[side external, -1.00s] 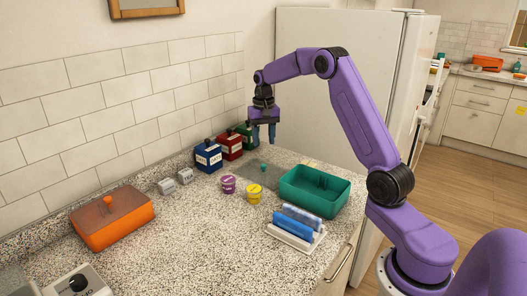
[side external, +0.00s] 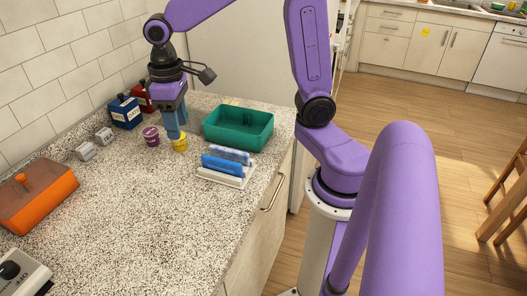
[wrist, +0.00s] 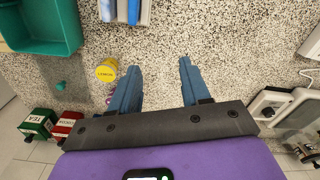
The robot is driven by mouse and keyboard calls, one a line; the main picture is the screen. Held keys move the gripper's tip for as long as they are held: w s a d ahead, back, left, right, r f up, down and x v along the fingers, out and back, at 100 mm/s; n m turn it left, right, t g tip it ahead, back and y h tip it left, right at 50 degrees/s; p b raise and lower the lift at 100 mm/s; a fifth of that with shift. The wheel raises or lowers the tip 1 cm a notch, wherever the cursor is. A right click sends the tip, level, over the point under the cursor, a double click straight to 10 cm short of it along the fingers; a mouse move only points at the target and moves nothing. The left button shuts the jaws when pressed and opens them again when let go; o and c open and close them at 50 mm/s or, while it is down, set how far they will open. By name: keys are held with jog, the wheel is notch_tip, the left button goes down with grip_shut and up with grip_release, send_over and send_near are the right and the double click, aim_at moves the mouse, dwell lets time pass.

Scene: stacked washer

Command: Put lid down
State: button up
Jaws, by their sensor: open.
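A clear, greyish lid with a small teal knob (wrist: 61,86) lies flat on the counter in the wrist view, between the open teal box (wrist: 45,48) and the canisters. In the side view it is hidden or too faint to make out. The teal box (side external: 238,127) is uncovered there. An orange box (side external: 40,193) at the left has a see-through lid with an orange knob on top. My gripper (side external: 174,136) points down, open and empty, near the yellow jar (side external: 180,142). In the wrist view its fingers (wrist: 159,75) are apart over bare counter.
A purple jar (side external: 151,136) stands beside the yellow one. Blue and red canisters (side external: 125,112) stand by the wall, with two small grey blocks nearby.

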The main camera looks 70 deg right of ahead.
jog(key=s+f+n, duration=0.3)
jog(key=s+n, duration=0.5)
jog(key=s, duration=1.2)
jog(key=shift+s+n, duration=0.4)
